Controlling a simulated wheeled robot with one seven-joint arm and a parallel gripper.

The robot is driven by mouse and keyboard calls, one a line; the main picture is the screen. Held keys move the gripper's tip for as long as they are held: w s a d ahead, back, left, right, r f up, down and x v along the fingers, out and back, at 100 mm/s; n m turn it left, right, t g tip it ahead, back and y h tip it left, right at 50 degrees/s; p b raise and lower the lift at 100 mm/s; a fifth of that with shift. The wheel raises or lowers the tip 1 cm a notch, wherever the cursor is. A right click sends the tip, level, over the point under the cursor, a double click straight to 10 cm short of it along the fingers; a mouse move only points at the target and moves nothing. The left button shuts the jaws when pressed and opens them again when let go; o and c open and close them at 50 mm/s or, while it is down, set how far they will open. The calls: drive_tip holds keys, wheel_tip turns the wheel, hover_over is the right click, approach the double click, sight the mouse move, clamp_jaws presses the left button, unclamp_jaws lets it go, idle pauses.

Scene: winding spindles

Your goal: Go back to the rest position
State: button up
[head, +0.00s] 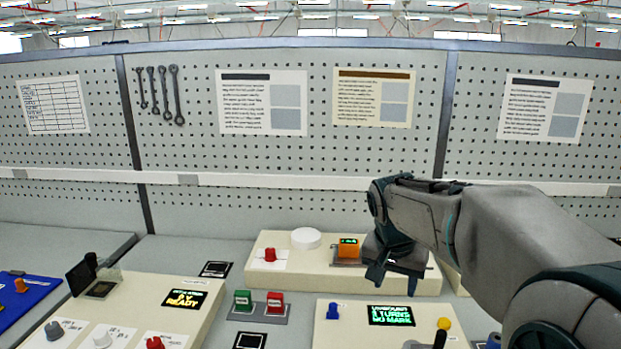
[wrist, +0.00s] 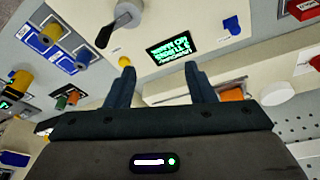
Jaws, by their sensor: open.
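My gripper (head: 378,275) is over the right part of the rear cream panel (head: 425,285), just right of an orange block (head: 348,252) with a small green display. In the wrist view my gripper (wrist: 160,72) has its two dark fingers wide apart with nothing held between them. Beyond them is a panel with a green-text display (wrist: 173,50) and a yellow knob (wrist: 125,62). Part of the orange block (wrist: 232,94) shows behind the right finger. My arm comes in from the right in the head view and hides what lies behind it.
A white disc (head: 306,238) and a red knob (head: 270,255) are on the rear panel. The front panel has a blue knob (head: 333,311) and a display (head: 391,315). Green (head: 243,300) and red (head: 275,303) buttons stand left of it. A pegboard (head: 300,165) rises behind.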

drive_tip(key=s+f+n+y, duration=0.1)
drive_tip(key=s+f+n, duration=0.1)
drive_tip(key=s, duration=0.8)
drive_tip(key=s+a+f+n, duration=0.1)
drive_tip(key=s+f+n, duration=0.2)
drive_tip(key=s, duration=0.6)
wheel_tip(320, 180, down, 2)
drive_tip(key=shift+s+f+n+y, duration=0.1)
drive_tip(key=shift+s+n+y, duration=0.2)
drive_tip(key=shift+s+y, duration=0.1)
